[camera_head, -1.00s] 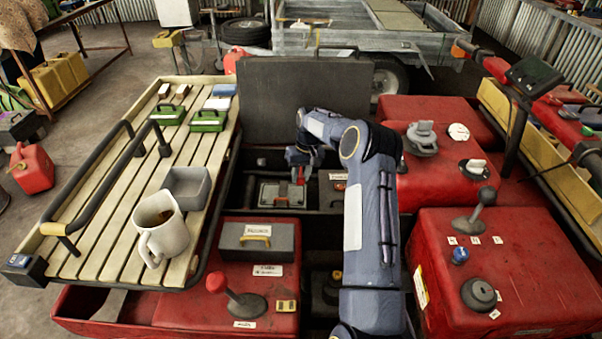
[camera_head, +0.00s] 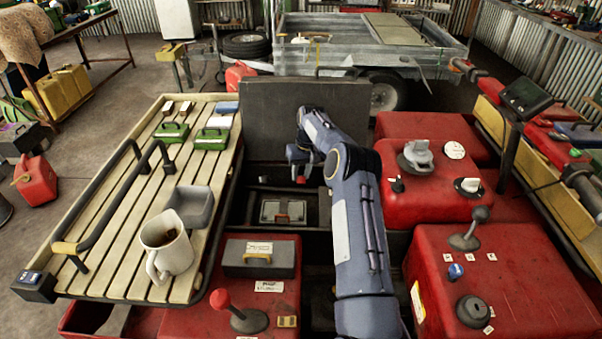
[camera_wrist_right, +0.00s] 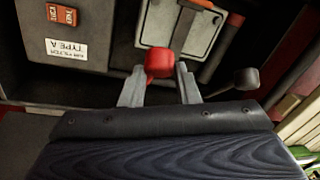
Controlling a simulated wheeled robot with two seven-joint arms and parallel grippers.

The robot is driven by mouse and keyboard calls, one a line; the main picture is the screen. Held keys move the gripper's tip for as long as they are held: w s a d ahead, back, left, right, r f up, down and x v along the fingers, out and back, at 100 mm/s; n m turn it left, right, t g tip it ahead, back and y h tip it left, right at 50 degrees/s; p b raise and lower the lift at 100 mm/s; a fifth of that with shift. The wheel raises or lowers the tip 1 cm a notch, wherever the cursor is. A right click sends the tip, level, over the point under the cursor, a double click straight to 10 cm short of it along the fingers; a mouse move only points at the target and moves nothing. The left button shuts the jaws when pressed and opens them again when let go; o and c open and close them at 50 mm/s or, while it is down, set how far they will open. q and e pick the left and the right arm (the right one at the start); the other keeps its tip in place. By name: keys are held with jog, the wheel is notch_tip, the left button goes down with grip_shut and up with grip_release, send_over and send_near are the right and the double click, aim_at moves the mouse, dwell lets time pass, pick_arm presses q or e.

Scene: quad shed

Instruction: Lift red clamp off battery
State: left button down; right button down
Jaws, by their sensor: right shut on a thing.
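My right gripper (camera_head: 301,174) is above the engine bay, past the far side of the grey battery (camera_head: 270,209). In the right wrist view its two grey fingers (camera_wrist_right: 159,80) are closed on either side of the red clamp (camera_wrist_right: 158,61). The red clamp shows only as a small patch (camera_head: 301,180) below the gripper in the head view. The battery, with its pale top (camera_wrist_right: 172,42) and orange strap, sits in the bay, apart from the clamp in the head view. My left gripper is out of view.
A dark upright panel (camera_head: 305,112) stands behind the bay. The slatted rack (camera_head: 95,236) with a mug (camera_head: 170,254) and grey tray is at left. Red bodywork (camera_head: 500,290) with knobs is at right. A black-knobbed lever (camera_wrist_right: 246,78) is close to the fingers.

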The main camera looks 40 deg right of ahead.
jog(key=shift+w+d, duration=0.1)
jog(key=shift+d, duration=0.25)
jog(key=c, duration=1.4)
grip_release()
jog(key=o, duration=0.3)
jog(key=shift+w+d+f, duration=0.1)
jog(key=shift+f, duration=0.05)
jog(key=shift+r, duration=0.2)
notch_tip(320, 180, up, 8)
jog(key=shift+s+d+f+b, duration=0.25)
jog(key=shift+s+d+b, duration=0.05)
jog(key=shift+s+b, duration=0.15)
